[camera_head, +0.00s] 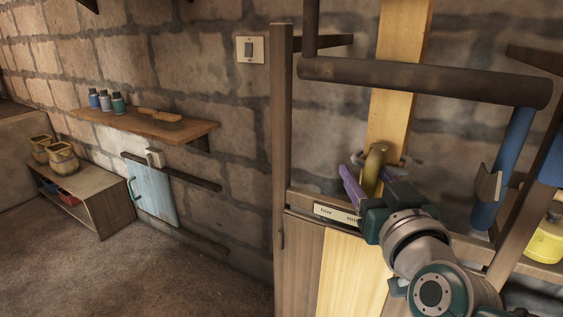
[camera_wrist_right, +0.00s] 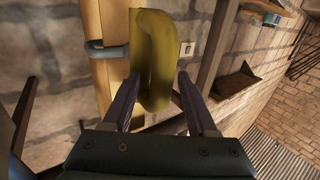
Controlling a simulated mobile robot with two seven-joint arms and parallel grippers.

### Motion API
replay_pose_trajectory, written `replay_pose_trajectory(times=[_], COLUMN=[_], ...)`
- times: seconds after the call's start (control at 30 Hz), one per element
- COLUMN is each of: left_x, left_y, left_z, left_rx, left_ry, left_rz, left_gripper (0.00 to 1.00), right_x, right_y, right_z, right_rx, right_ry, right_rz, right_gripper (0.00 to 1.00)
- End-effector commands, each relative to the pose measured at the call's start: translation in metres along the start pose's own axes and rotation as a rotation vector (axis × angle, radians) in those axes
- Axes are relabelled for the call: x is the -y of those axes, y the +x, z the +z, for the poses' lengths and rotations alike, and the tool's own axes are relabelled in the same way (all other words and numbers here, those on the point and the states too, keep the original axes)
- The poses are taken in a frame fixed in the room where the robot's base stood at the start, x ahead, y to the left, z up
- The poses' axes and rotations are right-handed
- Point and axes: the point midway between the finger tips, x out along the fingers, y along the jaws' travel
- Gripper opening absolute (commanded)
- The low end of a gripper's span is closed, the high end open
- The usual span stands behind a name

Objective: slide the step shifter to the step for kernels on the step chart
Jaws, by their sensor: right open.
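A yellow-brass loop-shaped handle (camera_head: 374,165), which looks like the step shifter, stands in front of a pale wooden post. In the right wrist view the loop (camera_wrist_right: 157,60) rises between the two purple fingers. My right gripper (camera_wrist_right: 159,80) is open, with one finger on each side of the loop. I cannot tell whether either finger touches it. In the head view my right gripper (camera_head: 361,176) partly hides the loop's lower end. A pale label strip (camera_head: 336,213) with small words, perhaps the step chart, sits left of the gripper; its right part is hidden. My left gripper is not in view.
A blue cylinder (camera_head: 506,165) stands to the right. A tall wooden upright (camera_head: 282,150) is at left. A wall shelf (camera_head: 150,125) holds several small bottles.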

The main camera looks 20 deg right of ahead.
Motion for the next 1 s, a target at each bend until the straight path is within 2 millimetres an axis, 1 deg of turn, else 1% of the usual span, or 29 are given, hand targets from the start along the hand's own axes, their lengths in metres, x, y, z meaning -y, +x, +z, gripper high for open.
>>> replay_pose_trajectory(times=[0.03, 0.17, 0.47, 0.57, 0.9, 1.0], left_x=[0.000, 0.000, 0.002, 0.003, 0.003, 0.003], left_y=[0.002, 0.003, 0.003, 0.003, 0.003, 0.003], left_z=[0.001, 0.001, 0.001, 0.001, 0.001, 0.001], left_rx=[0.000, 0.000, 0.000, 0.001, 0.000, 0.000], left_ry=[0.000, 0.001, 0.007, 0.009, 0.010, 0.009], left_rz=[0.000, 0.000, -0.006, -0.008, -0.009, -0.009], left_gripper=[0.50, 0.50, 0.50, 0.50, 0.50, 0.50], right_x=[0.000, 0.000, 0.000, 0.000, 0.000, 0.000], right_y=[0.006, 0.016, 0.018, 0.018, 0.018, 0.018], right_z=[0.001, 0.001, 0.001, 0.001, 0.001, 0.001], right_rx=[-0.001, 0.000, 0.001, 0.001, 0.001, 0.001], right_ry=[-0.001, 0.000, 0.000, 0.000, 0.000, 0.000], right_rz=[0.000, 0.000, 0.000, 0.000, 0.000, 0.000], right_gripper=[0.58, 0.58, 0.58, 0.48, 0.10, 0.00])
